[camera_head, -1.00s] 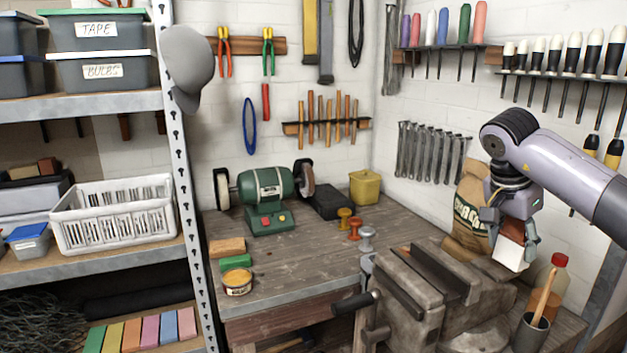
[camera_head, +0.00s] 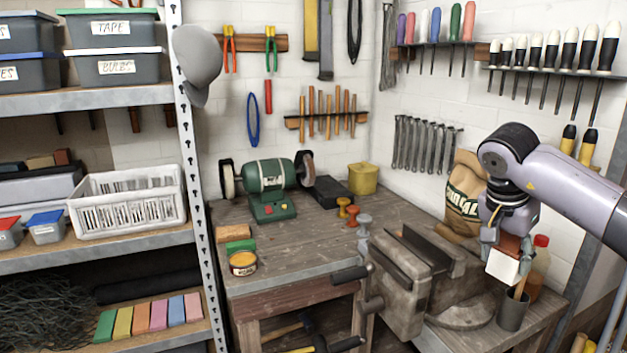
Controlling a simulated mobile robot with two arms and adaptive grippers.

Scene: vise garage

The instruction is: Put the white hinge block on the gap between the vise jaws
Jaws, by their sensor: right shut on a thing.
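My right gripper (camera_head: 511,243) comes in from the right, pointing down. It is shut on the white hinge block (camera_head: 502,266), which hangs at its tips with a reddish-brown part above the white face. The grey vise (camera_head: 407,297) is mounted on the bench corner to the left of the block. The gap between the vise jaws (camera_head: 413,258) shows as a dark slot and nothing lies on it. The block is to the right of the jaws and apart from them. My left gripper is not in view.
A grey cup (camera_head: 513,311) with a brush and a red-capped bottle (camera_head: 538,267) stand just under and behind the block. A paper sack (camera_head: 463,192) stands behind the vise.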

